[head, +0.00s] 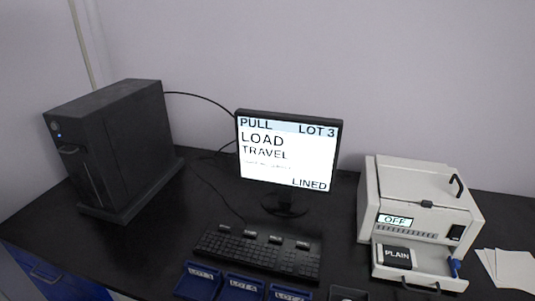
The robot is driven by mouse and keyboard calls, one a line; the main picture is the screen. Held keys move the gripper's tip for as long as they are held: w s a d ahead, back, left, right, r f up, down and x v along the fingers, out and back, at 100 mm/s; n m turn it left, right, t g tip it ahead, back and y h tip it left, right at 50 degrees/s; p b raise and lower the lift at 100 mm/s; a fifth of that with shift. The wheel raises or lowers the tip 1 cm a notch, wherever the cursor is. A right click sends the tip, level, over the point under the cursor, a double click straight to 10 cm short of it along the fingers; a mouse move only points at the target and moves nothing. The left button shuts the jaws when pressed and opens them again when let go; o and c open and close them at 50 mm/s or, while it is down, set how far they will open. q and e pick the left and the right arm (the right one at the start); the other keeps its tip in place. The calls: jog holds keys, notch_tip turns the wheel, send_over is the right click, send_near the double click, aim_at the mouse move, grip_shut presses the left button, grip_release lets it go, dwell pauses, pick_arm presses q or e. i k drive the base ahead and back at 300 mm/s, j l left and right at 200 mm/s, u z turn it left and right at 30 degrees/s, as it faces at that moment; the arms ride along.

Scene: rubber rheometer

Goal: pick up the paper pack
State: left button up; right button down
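A dark block labelled PLAIN (397,257) lies in the open front tray (420,273) of a white machine at the right. A few loose white sheets (510,267) lie on the black desk at the right edge of the head view, partly cut off. I cannot tell which of these is the paper pack. Neither of my grippers shows in the head view.
The white machine (418,196) reads OFF. A monitor (287,155) reads PULL, LOT 3, LOAD TRAVEL, LINED. A keyboard (258,256), blue labelled bins (243,286) and a black computer tower (112,140) stand on the desk. The desk's left front (130,255) is clear.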

aim_at(387, 255)
jog(key=z, duration=1.5)
